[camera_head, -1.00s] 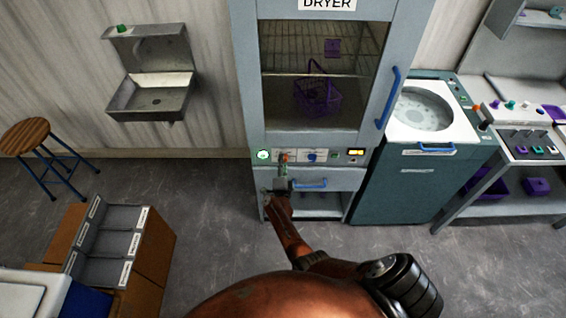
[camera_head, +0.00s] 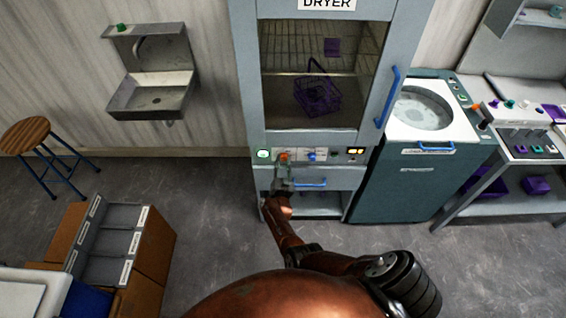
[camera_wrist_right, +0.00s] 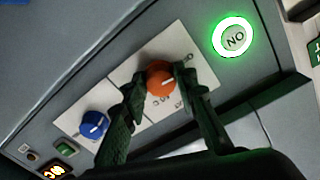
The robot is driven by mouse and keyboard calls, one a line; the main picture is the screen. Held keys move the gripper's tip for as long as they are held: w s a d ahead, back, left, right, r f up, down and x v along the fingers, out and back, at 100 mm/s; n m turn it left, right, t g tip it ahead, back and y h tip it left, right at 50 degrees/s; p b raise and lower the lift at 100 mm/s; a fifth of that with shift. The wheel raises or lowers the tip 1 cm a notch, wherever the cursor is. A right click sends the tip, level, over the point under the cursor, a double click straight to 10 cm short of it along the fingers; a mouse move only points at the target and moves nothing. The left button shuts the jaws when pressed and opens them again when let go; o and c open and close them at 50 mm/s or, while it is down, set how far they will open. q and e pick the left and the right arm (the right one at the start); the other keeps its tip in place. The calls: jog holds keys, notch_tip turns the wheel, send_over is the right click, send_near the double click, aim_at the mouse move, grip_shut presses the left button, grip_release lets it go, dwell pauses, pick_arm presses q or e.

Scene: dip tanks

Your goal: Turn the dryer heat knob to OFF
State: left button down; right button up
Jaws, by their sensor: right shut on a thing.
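The dryer (camera_head: 240,80) stands in the middle of the head view, with a control panel below its glass door. An orange knob (camera_wrist_right: 160,78) with a white pointer line sits on a white label plate; its lettering is too small to read surely. A blue knob (camera_wrist_right: 93,124) sits beside it on another plate. I cannot tell from the lettering which knob is heat. My right gripper (camera_head: 283,165) is at the panel, its two fingers shut on the orange knob from either side, as the right wrist view shows. My left gripper is not in view.
A lit green ON button (camera_wrist_right: 234,38) is near the orange knob. An amber display (camera_wrist_right: 56,170) is past the blue one. A blue drawer handle (camera_head: 310,184) lies just below the panel. A purple basket (camera_head: 316,95) is behind the dryer glass.

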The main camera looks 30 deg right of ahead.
jog(key=shift+n, duration=0.6)
jog(key=o, duration=1.2)
jog(key=shift+c, duration=0.2)
